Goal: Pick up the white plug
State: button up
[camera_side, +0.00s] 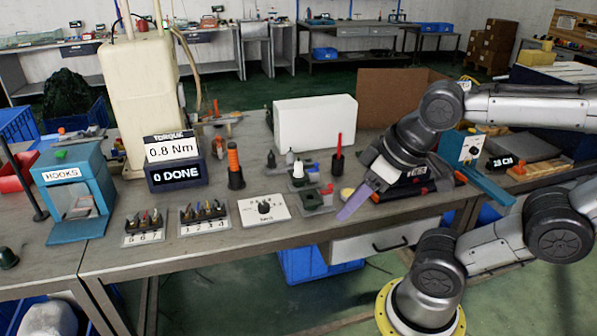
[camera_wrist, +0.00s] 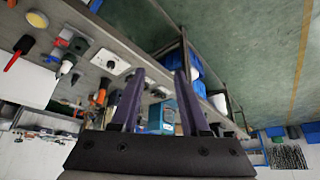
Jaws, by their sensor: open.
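A small white piece (camera_side: 298,169), which looks like the white plug, stands upright on a fixture in the middle of the bench in the side view. In the wrist view a white piece (camera_wrist: 67,67) shows at the upper left, among the small fixtures. My gripper (camera_side: 350,207) has purple fingers and hangs over the bench's front edge, to the right of the white piece and apart from it. In the wrist view its two fingers (camera_wrist: 160,76) are spread with nothing between them.
A white box (camera_side: 315,124) stands behind. A dial panel (camera_side: 264,208), an orange-handled tool (camera_side: 235,165) and a torque display (camera_side: 174,160) are to the left.

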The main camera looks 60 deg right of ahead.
jog(key=w+d+r+m+t+h, duration=0.1)
jog(key=w+d+r+m+h, duration=0.1)
jog(key=w+d+r+m, duration=0.4)
jog(key=w+d+r+m+h, duration=0.1)
jog(key=w+d+r+m, duration=0.2)
jog(key=w, duration=0.6)
jog(key=w+d+m+h, duration=0.1)
jog(key=w+d+m, duration=0.1)
jog(key=w+d, duration=0.35)
jog(key=m+g+h, duration=0.2)
jog(key=m+g, duration=0.3)
send_over(298, 164)
jog(key=s+a, duration=0.1)
jog(key=a, duration=0.5)
notch_tip(298, 164, down, 22)
jog(key=x, duration=0.7)
jog(key=shift+s+a+f, duration=0.15)
jog(key=shift+d+x, duration=0.2)
jog(key=shift+x, duration=2.9)
jog(key=shift+s, duration=0.2)
grip_shut()
